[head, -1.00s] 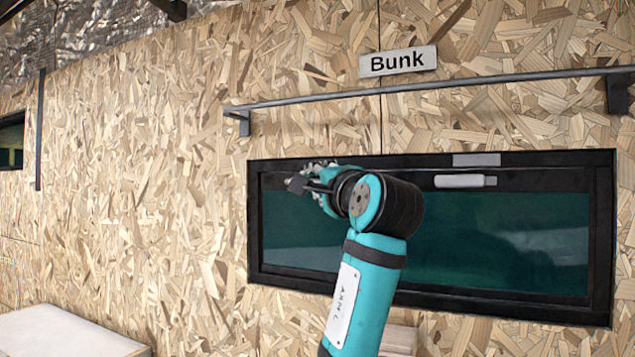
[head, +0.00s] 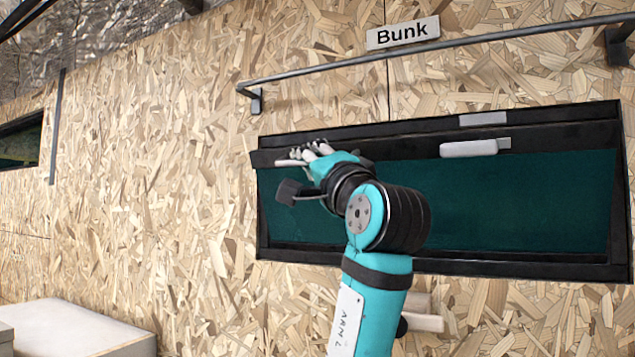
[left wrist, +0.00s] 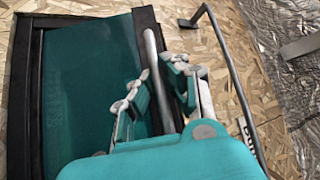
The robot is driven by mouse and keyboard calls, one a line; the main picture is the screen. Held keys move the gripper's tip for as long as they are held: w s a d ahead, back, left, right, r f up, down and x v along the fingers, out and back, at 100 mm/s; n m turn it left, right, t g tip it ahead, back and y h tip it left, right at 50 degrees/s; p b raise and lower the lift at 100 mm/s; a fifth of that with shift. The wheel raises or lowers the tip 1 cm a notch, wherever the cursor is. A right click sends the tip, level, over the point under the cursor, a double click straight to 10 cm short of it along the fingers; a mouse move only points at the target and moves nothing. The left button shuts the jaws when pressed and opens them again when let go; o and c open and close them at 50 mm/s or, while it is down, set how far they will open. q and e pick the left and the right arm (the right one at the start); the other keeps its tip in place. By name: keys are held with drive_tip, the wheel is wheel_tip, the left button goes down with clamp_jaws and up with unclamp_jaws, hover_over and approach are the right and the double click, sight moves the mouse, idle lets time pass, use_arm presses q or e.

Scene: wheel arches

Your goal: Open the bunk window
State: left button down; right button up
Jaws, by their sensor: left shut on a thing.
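The bunk window (head: 520,200) is a wide dark-framed pane with teal glass, set in the chipboard wall. Its upper sash bar (head: 405,147) stands out a little from the fixed frame, so the sash appears slightly tilted out at the top. A pale handle (head: 470,148) on the right of that bar is free. My left gripper (head: 308,155) is at the upper left of the window, shut on another pale handle (left wrist: 152,62), which runs between its fingers in the left wrist view. My arm covers part of the glass. My right gripper is not in view.
A metal rail (head: 450,45) on brackets runs above the window, under the "Bunk" sign (head: 402,33). A pale bench top (head: 65,328) is at lower left. Another dark window (head: 20,145) shows at far left.

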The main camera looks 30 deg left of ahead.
use_arm(q)
drive_tip(key=shift+s+f+n+y+b, duration=0.5)
drive_tip(key=shift+s+f+n+b, duration=0.05)
drive_tip(key=shift+s+n+b, duration=0.1)
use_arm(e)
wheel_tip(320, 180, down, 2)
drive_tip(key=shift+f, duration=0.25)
use_arm(q)
drive_tip(key=c, duration=1.4)
unclamp_jaws()
drive_tip(key=shift+w, duration=0.15)
